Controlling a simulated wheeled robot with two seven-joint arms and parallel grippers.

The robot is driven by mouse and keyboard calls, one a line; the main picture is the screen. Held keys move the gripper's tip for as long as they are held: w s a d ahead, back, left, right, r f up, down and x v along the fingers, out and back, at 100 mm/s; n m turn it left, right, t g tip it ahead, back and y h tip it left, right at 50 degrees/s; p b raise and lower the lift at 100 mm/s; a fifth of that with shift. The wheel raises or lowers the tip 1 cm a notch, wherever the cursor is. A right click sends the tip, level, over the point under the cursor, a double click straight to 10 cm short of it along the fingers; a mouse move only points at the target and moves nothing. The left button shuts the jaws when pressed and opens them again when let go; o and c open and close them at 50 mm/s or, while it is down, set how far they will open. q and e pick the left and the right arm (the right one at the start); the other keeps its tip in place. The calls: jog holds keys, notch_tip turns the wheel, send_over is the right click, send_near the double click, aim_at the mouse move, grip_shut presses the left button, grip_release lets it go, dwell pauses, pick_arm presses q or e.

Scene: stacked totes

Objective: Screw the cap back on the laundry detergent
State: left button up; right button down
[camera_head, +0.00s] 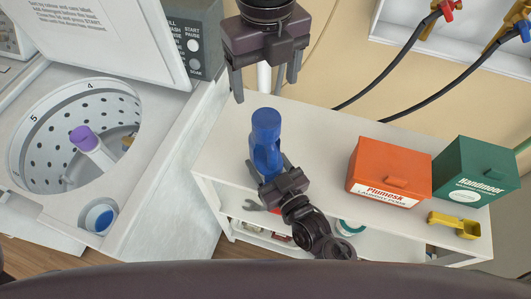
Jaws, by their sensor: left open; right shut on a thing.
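A blue detergent bottle (268,158) stands at the left part of the white shelf top. A lighter blue cap (266,120) sits at its top; I cannot tell whether it is threaded on. My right gripper (270,168) is shut on the bottle's body from the near side. The bottle's lower part is partly hidden by my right gripper.
At left is an open washer (150,190) with a round blue-filled well (100,218). Hoses (400,60) hang behind.

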pick_arm(q)
jog(key=shift+r, duration=0.55)
pick_arm(e)
jog(key=shift+c, duration=1.6)
grip_release()
pick_arm(q)
jog(key=shift+f, duration=0.1)
pick_arm(e)
jog(key=shift+s+d, duration=0.1)
jog(key=shift+s, duration=0.05)
pick_arm(q)
jog(key=shift+f+b, duration=0.65)
jog(key=shift+b, duration=0.05)
pick_arm(e)
jog(key=v, duration=0.6)
jog(key=shift+s+f, duration=0.1)
jog(key=shift+s+d, duration=0.4)
jog(key=shift+s, duration=0.15)
pick_arm(q)
jog(key=shift+f, duration=0.1)
